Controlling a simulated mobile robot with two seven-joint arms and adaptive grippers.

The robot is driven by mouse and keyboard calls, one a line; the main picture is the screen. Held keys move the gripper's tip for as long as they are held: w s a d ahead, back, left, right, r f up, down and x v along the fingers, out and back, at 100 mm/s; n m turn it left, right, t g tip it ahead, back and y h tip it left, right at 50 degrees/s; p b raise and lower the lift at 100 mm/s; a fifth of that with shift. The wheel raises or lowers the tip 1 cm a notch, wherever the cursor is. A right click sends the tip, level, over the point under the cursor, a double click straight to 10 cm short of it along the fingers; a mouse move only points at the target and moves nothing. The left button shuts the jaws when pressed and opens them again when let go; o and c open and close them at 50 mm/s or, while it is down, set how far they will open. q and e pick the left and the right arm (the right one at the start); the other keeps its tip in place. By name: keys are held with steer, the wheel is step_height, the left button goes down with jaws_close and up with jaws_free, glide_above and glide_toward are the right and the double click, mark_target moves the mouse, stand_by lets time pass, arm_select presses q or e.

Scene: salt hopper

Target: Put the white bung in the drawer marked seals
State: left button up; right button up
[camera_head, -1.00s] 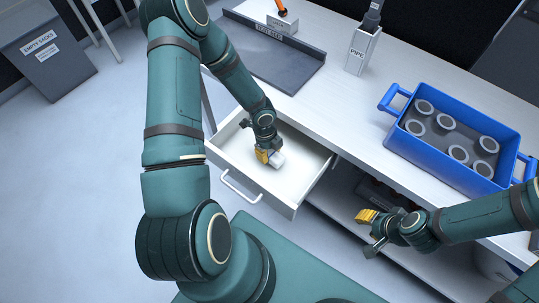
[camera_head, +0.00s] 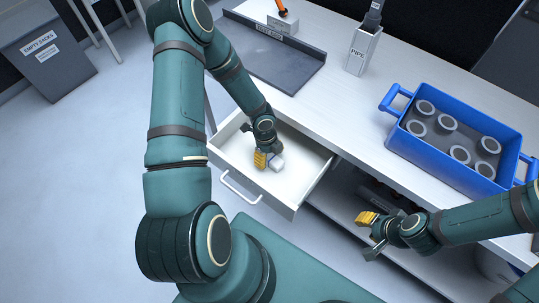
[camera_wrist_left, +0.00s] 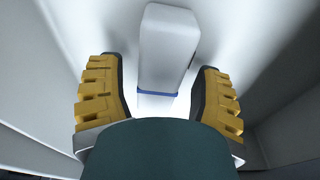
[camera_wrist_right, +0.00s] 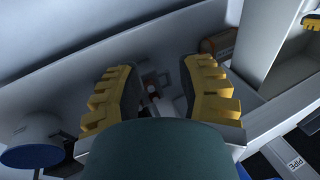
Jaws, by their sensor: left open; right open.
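The white bung (camera_head: 277,163) lies inside the open white drawer (camera_head: 298,190), near the middle of its floor. In the left wrist view the bung (camera_wrist_left: 166,50) is a pale rounded block with a blue band, between my spread fingers and apart from both. My left gripper (camera_head: 262,160) is open, down inside the drawer beside the bung. My right gripper (camera_head: 368,233) is open and empty, in front of the shelf under the bench; it also shows in the right wrist view (camera_wrist_right: 158,90). No label on the drawer is readable.
A blue crate (camera_head: 450,172) with several grey rings stands on the bench (camera_head: 345,105). A box marked PIPE (camera_head: 361,50) and a dark tray (camera_head: 265,55) are farther back. A grey bin marked empty sacks (camera_head: 45,60) stands on the floor at left.

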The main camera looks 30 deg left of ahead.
arm_select(q)
step_height(320, 180, up, 12)
steer(key=a+p, duration=0.2)
steer(key=p, duration=0.1)
steer(key=s+d+f+n+t+h, duration=0.1)
steer(key=s+d+n, duration=0.2)
steer(key=d+n, duration=0.6)
steer(key=s+d+f+n+t+h, duration=0.1)
steer(key=s+d+n, duration=0.2)
steer(key=d+n, duration=0.7)
steer(key=n, duration=0.3)
steer(key=shift+t, duration=0.3)
steer(key=shift+s, duration=0.1)
